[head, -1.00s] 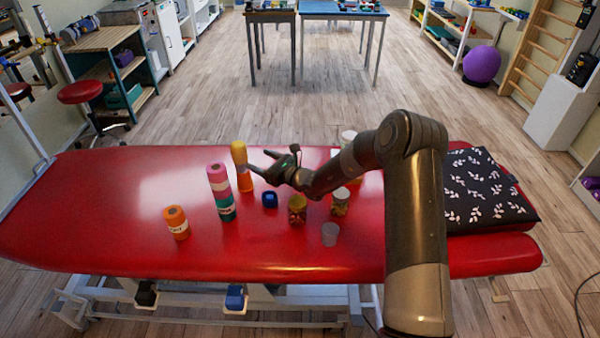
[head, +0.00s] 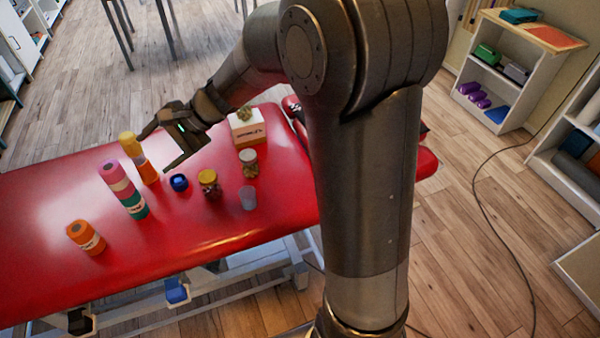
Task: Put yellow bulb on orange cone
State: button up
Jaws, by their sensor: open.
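No clear bulb or cone shape shows. A yellow roll-like piece (head: 129,144) stands on top of an orange cylinder (head: 148,173) on the red treatment table, in the head view. Another orange roll with a white label (head: 86,237) stands alone near the table's left front. My gripper (head: 155,152) is open and empty, its fingers spread just right of the yellow piece. One fingertip looks close to the yellow piece; I cannot tell whether they touch.
A pink and teal stack (head: 123,190) stands left of the orange cylinder. A small blue item (head: 179,182), a yellow-lidded jar (head: 209,183), a white-lidded jar (head: 248,164), a clear cup (head: 247,199) and a box (head: 246,128) stand to the right. The table's left part is mostly clear.

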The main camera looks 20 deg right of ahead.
jog(key=s+d+r+n+t+h, duration=0.2)
jog(key=s+d+r+n+h, duration=0.1)
jog(key=s+d, duration=0.8)
jog(key=s+d+r+n+t+h, duration=0.2)
jog(key=s+d+n+h, duration=0.3)
jog(key=s+d+h, duration=0.3)
jog(key=s+d+r, duration=0.1)
jog(key=s+d, duration=0.3)
jog(key=shift+s+d+r+n, duration=0.15)
jog(key=shift+s+d+n, duration=0.05)
jog(key=shift+s+n, duration=0.1)
